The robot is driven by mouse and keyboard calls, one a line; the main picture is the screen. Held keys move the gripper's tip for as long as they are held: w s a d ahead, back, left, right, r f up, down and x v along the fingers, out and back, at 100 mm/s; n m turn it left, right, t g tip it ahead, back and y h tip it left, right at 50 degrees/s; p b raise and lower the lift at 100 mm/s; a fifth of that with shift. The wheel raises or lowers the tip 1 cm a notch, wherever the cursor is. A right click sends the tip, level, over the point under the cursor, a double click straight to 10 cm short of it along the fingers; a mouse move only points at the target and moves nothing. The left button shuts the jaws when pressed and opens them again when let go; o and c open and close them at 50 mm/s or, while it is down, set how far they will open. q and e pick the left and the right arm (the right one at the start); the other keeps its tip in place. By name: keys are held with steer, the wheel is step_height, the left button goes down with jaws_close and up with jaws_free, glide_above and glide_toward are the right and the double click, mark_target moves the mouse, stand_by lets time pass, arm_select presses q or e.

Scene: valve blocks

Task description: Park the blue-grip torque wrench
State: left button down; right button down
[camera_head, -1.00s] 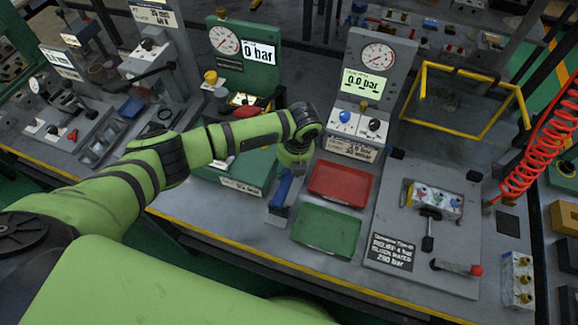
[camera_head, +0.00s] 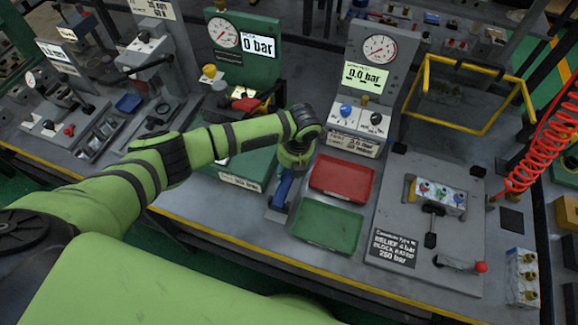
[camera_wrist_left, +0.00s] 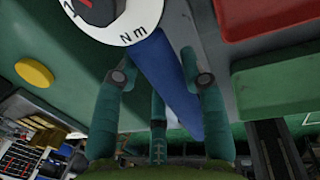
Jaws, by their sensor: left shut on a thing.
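The torque wrench shows a blue grip (camera_head: 284,187), just below my left gripper (camera_head: 292,168) and left of the red and green trays in the head view. In the left wrist view the blue grip (camera_wrist_left: 165,78) runs between the fingers of my left gripper (camera_wrist_left: 160,78), which is shut on it. A round white dial marked "N m" (camera_wrist_left: 110,15) is at the wrench's upper end there. Below the blue grip in the head view is a small grey piece (camera_head: 277,212); I cannot tell whether they touch. My right gripper is not in view.
A red tray (camera_head: 342,180) and a green tray (camera_head: 327,226) lie close to the right. The green gauge station (camera_head: 246,165) is to the left. A valve block (camera_head: 440,196) on a grey plate, a yellow frame (camera_head: 428,112) and a red coiled hose (camera_head: 545,145) are further right.

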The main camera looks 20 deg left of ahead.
arm_select(q)
steer(key=shift+f, duration=0.3)
steer(key=c, duration=0.6)
jaws_free()
steer(key=shift+s, duration=0.1)
steer(key=r, duration=0.4)
steer(key=d+r, duration=0.1)
steer(key=r, duration=0.3)
steer(key=d+r, duration=0.1)
steer(key=r, duration=0.3)
steer(key=shift+s, duration=0.15)
